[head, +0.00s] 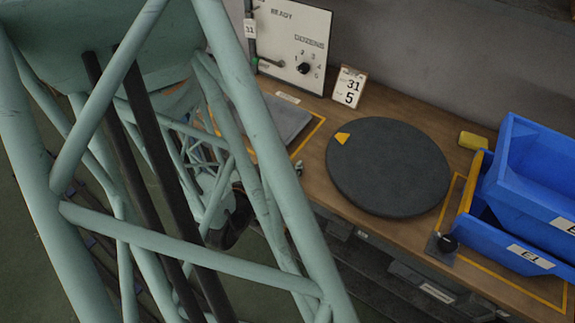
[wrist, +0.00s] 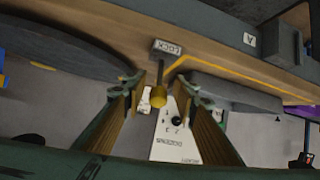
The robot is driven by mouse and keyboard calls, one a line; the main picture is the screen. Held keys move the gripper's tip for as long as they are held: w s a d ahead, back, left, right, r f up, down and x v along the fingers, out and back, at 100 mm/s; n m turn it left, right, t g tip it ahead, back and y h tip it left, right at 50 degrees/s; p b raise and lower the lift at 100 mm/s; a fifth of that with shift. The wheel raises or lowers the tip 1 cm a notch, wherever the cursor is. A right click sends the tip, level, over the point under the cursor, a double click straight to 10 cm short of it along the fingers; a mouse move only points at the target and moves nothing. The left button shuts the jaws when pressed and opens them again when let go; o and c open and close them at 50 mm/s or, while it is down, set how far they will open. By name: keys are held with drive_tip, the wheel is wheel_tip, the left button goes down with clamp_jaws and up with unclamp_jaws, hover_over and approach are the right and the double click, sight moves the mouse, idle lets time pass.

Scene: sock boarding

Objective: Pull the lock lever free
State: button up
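The lock lever (wrist: 158,97) shows in the wrist view as a dark stalk ending in a brass-yellow knob, below a small grey block labelled LOCK (wrist: 166,47). My gripper (wrist: 162,92) is open. Its green fingers with tan inner pads stand on either side of the knob, with gaps visible; contact with it does not show. In the head view my pale green truss arm covers the left side, and I cannot clearly make out the lever there.
A dark round turntable (head: 388,167) with a yellow mark lies on the wooden bench. A white panel (head: 290,40) with a DOZENS dial and a card (head: 349,86) stand at the back.

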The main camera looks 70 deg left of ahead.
drive_tip(key=shift+s+d, duration=0.1)
drive_tip(key=v, duration=0.7)
drive_tip(key=shift+r, duration=0.15)
idle(0.5)
drive_tip(key=shift+d, duration=0.1)
idle(0.5)
